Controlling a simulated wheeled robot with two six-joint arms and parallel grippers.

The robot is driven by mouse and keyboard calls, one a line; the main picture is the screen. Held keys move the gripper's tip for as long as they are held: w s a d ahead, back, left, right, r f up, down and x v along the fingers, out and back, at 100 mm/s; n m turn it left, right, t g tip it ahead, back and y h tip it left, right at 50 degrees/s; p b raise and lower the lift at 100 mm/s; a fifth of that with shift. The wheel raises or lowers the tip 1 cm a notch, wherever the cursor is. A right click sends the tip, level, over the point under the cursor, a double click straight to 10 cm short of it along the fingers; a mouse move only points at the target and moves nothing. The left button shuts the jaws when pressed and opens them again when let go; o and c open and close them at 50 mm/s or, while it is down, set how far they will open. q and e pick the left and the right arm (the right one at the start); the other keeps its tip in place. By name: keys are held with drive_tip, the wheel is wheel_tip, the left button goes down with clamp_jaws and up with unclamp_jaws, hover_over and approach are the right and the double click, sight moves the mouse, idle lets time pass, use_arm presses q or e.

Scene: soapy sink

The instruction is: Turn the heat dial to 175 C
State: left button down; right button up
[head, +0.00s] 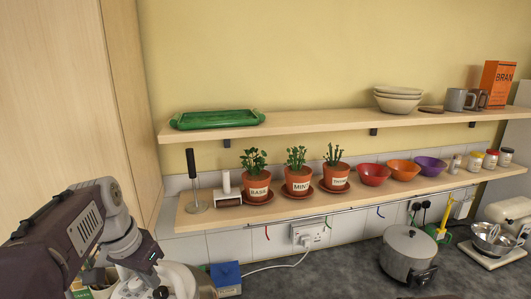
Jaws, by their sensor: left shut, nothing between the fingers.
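No heat dial with readable marks shows in the head view. My left gripper (160,291) reaches in from the left to the bottom edge, shut and empty. It is in front of a pale, rounded metallic appliance (184,278), which it partly hides. The frame's edge cuts off the appliance's lower part, and I cannot tell whether it carries the dial or whether the gripper touches it. My right gripper is out of view.
A lidded pot (408,254) and a stand mixer (508,222) stand farther right. The dark counter (315,278) between is clear. A shelf with potted herbs (298,181) hangs above.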

sight(154, 297)
use_arm(q)
drive_tip(key=shift+s+a+f+b, duration=0.15)
drive_tip(key=shift+a+f+b, duration=0.25)
drive_tip(key=shift+f+b, duration=0.2)
drive_tip(key=shift+s+a+f+b, duration=0.15)
drive_tip(key=shift+a+f+b, duration=0.3)
drive_tip(key=shift+f, duration=0.2)
drive_tip(key=f+b, duration=0.1)
drive_tip(key=d+f+b, duration=0.1)
drive_tip(key=f+b, duration=0.1)
drive_tip(key=shift+w+d+f+b, duration=0.15)
drive_tip(key=shift+w+f+b, duration=0.15)
drive_tip(key=shift+f, duration=0.1)
drive_tip(key=shift+f+b, duration=0.3)
drive_tip(key=shift+f, duration=0.05)
drive_tip(key=shift+s, duration=0.35)
drive_tip(key=shift+f, duration=0.15)
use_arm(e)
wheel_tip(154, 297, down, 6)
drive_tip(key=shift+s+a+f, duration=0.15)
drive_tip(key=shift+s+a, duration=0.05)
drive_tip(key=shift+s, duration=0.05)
